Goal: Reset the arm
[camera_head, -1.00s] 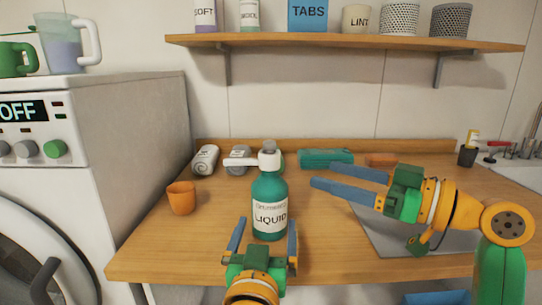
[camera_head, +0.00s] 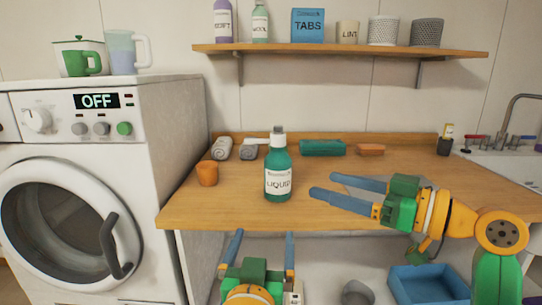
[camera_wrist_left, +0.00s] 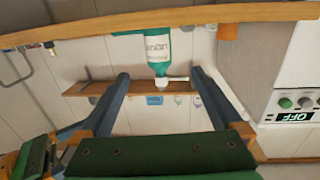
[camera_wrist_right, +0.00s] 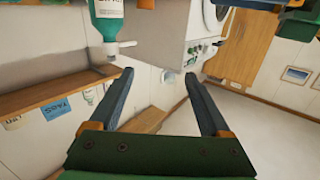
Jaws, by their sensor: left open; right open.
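My left gripper (camera_head: 261,240) is open and empty in the head view, in front of the counter's front edge and below the green pump bottle labelled LIQUID (camera_head: 278,175). In the left wrist view the bottle (camera_wrist_left: 157,48) shows beyond the open fingers (camera_wrist_left: 160,75), apart from them. My right gripper (camera_head: 322,184) is open and empty at the right, its fingers pointing left over the counter's front part. In the right wrist view its fingers (camera_wrist_right: 158,78) are spread with nothing between them, and the bottle (camera_wrist_right: 106,22) shows at the upper left.
A washing machine (camera_head: 150,170) stands left. A wall shelf (camera_head: 340,49) hangs above. A blue bin (camera_head: 428,284) sits below.

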